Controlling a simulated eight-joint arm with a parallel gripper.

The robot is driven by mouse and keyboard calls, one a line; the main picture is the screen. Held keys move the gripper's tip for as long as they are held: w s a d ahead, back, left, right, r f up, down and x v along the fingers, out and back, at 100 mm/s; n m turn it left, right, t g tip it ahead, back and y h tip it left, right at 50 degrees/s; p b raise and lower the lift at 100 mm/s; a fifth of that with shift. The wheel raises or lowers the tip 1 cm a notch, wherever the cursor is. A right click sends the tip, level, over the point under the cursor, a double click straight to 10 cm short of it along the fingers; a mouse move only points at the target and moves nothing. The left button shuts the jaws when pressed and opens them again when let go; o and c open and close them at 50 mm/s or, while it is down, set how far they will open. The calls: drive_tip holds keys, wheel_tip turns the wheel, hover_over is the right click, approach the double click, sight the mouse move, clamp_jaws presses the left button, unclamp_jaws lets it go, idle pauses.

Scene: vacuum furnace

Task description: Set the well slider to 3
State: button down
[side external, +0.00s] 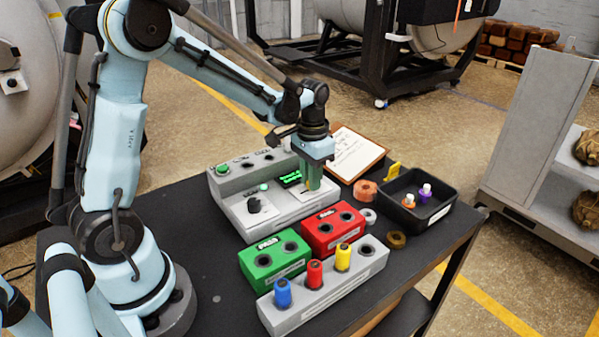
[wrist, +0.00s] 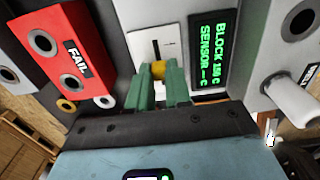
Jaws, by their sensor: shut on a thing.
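The well slider has a white plate (wrist: 170,37) with a dark vertical slot and a yellow knob (wrist: 158,69), all on the grey control box (side external: 232,206). My gripper (wrist: 158,80) has its green fingers shut on the yellow knob, at the slot's end nearest my wrist. In the side external view my gripper (side external: 314,184) points down at the right part of the box and hides the knob. The plate's marks are too small to read, so I cannot tell which number the knob is at.
Close by stand the red FAIL block (side external: 333,231), the green block (side external: 275,262) and a grey rack (side external: 325,298) with blue, red and yellow plugs. A black tray (side external: 447,205) and clipboard (side external: 355,153) lie to the right.

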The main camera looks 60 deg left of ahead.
drive_tip(key=shift+w, duration=1.5)
drive_tip(key=c, duration=1)
unclamp_jaws()
drive_tip(key=shift+c, duration=0.2)
drive_tip(key=shift+s, duration=0.1)
wheel_tip(320, 180, up, 12)
